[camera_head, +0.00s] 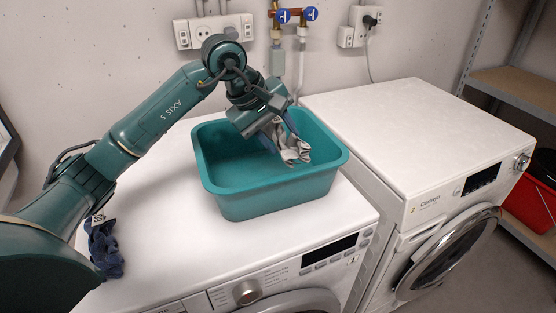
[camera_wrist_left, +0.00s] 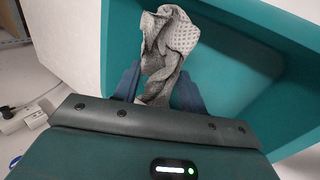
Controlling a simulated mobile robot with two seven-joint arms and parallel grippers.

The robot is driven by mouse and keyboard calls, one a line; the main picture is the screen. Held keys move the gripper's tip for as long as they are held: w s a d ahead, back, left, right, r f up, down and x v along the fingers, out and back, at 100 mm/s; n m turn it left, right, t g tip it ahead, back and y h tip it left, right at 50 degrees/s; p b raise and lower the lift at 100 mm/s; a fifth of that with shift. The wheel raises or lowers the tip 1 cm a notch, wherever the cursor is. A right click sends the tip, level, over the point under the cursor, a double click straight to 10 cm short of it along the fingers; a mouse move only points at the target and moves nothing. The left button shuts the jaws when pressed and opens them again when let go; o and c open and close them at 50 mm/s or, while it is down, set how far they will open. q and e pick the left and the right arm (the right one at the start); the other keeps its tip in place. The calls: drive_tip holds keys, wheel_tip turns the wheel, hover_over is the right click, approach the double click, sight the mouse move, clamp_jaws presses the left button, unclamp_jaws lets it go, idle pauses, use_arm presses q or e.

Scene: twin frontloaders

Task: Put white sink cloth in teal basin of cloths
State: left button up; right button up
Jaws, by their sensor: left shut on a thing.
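The white cloth (camera_head: 292,150), greyish with a waffle texture, hangs crumpled from my left gripper (camera_head: 275,133). That gripper is shut on the cloth, low over the teal basin (camera_head: 275,198), within its rim in the head view. In the left wrist view the cloth (camera_wrist_left: 172,42) is between the two dark blue fingers (camera_wrist_left: 158,88), with the basin wall (camera_wrist_left: 235,60) behind it. I cannot tell whether the cloth touches the basin floor. The basin stands upright on the left machine, and no other cloth shows in its visible part. My right gripper is not in view.
A dark blue cloth (camera_head: 105,247) lies at the left edge of the left washing machine (camera_head: 165,225), partly behind my arm. The right machine's top (camera_head: 410,125) is clear. Pipes with blue valves (camera_head: 296,15) are on the wall behind the basin. A red bucket (camera_head: 530,200) is far right.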

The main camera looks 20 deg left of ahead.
use_arm(q)
wheel_tip(320, 180, down, 6)
drive_tip(key=shift+r, duration=0.1)
idle(0.4)
drive_tip(key=shift+f+b, duration=0.65)
drive_tip(key=shift+b, duration=0.1)
drive_tip(key=o, duration=1.1)
drive_tip(key=shift+r, duration=0.15)
drive_tip(key=shift+r+p, duration=0.25)
drive_tip(key=shift+p, duration=0.2)
drive_tip(key=v, duration=1.2)
drive_tip(key=shift+r+p, duration=0.3)
